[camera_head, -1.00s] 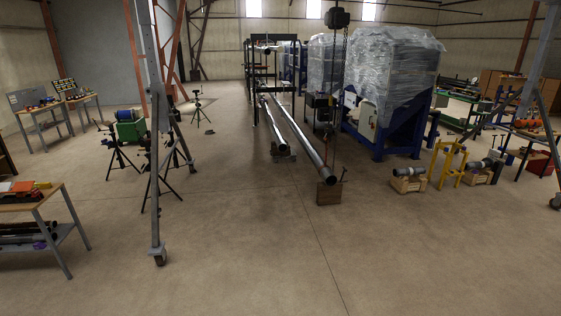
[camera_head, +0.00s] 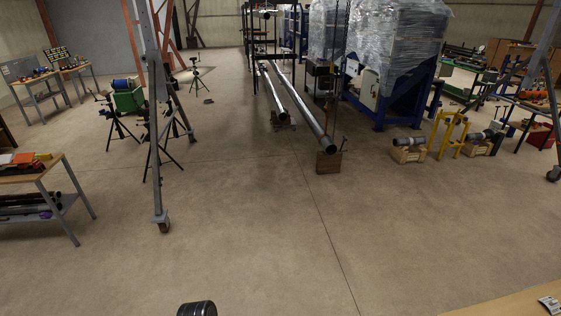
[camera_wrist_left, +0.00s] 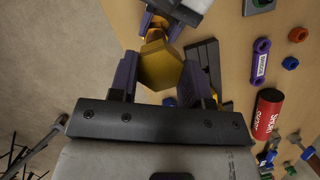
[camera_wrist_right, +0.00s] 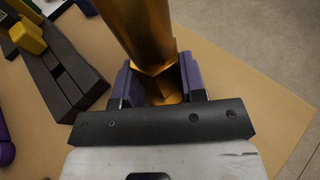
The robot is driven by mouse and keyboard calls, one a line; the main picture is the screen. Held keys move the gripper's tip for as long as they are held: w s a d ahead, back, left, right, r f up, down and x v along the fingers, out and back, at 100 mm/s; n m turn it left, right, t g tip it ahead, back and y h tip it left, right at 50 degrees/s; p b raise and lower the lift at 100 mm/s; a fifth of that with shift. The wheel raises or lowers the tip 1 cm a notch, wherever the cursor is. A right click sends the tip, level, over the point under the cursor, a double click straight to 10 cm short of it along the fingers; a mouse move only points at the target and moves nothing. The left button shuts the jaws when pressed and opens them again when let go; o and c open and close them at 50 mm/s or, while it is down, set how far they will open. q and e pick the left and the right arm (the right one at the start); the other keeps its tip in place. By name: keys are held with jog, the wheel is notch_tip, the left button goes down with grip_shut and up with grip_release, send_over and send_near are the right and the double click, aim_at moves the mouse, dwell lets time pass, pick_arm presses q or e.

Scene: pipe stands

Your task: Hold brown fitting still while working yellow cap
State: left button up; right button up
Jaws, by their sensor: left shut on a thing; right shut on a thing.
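In the left wrist view, the purple fingers of my left gripper (camera_wrist_left: 158,85) are shut on a gold-brown hexagonal piece (camera_wrist_left: 160,68). A narrower gold neck runs from it toward my right gripper (camera_wrist_left: 152,20), whose purple fingers close around the far end. In the right wrist view, my right gripper (camera_wrist_right: 160,88) is shut on the hexagonal end of a gold-brown cylindrical piece (camera_wrist_right: 142,30), which runs out of the top of the picture. The colours are close, so I cannot tell surely which piece is the yellow cap and which the brown fitting. Neither gripper shows in the head view.
A tan tabletop (camera_wrist_right: 210,75) lies below. A black slotted block (camera_wrist_right: 62,75) with a yellow piece (camera_wrist_right: 27,35) stands beside the work. A red can (camera_wrist_left: 267,115), a purple spool-shaped part (camera_wrist_left: 260,62) and small coloured parts lie to the right in the left wrist view.

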pick_arm(q)
jog(key=shift+r, duration=0.9)
jog(key=shift+w+a+r, duration=0.2)
jog(key=shift+r, duration=0.65)
jog(key=shift+s+d+r, duration=0.1)
jog(key=shift+s+d, duration=0.05)
jog(key=shift+s, duration=0.05)
pick_arm(e)
jog(key=o, duration=1.1)
jog(key=shift+d, duration=0.15)
